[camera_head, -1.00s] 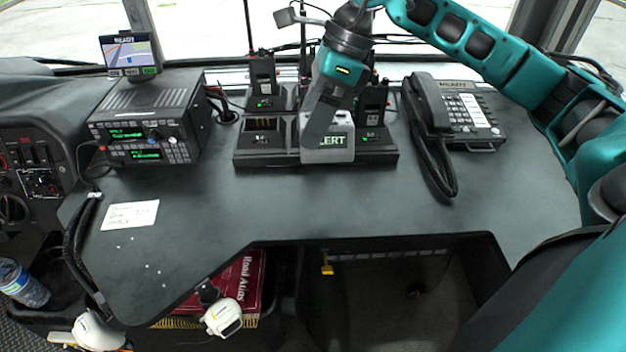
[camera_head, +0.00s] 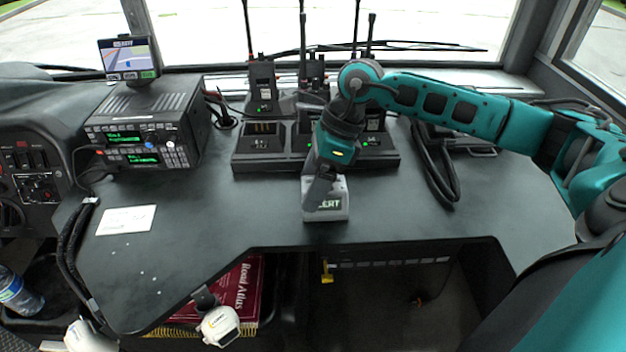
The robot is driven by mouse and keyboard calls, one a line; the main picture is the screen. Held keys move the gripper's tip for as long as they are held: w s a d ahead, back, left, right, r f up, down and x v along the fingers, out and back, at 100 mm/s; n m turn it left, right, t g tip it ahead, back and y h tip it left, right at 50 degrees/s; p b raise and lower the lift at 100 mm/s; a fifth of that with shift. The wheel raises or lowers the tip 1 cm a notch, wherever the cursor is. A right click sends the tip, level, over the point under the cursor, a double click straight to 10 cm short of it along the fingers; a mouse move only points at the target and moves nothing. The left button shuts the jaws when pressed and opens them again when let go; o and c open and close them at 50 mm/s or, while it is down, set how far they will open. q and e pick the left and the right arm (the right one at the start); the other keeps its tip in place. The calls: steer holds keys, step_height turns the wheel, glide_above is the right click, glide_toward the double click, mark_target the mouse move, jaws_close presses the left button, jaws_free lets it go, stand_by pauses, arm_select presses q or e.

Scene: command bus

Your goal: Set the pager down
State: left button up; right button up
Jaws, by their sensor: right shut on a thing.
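The pager (camera_head: 327,212) is a small grey box with a pale display reading "ERT" in part. It is at the middle of the dark desk (camera_head: 230,215), close to its front edge. My right gripper (camera_head: 321,190) points down over it and is shut on it, hiding part of its face and top. I cannot tell whether the pager's underside touches the desk.
A charger dock (camera_head: 270,163) with several radios stands behind the pager. A desk phone (camera_head: 455,140) is at right, partly behind my arm. A radio unit (camera_head: 150,125) and a paper note (camera_head: 126,220) are at left. Desk on both sides of the pager is clear.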

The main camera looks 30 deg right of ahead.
steer(key=o, duration=1.1)
steer(key=shift+r, duration=0.1)
arm_select(q)
steer(key=shift+s+a+p, duration=0.25)
steer(key=shift+a+p, duration=0.05)
steer(key=shift+p, duration=0.2)
arm_select(e)
steer(key=v, duration=1.2)
arm_select(q)
steer(key=shift+w+d+r, duration=0.1)
steer(key=shift+r, duration=0.1)
arm_select(e)
steer(key=shift+a, duration=0.1)
steer(key=shift+s, duration=0.1)
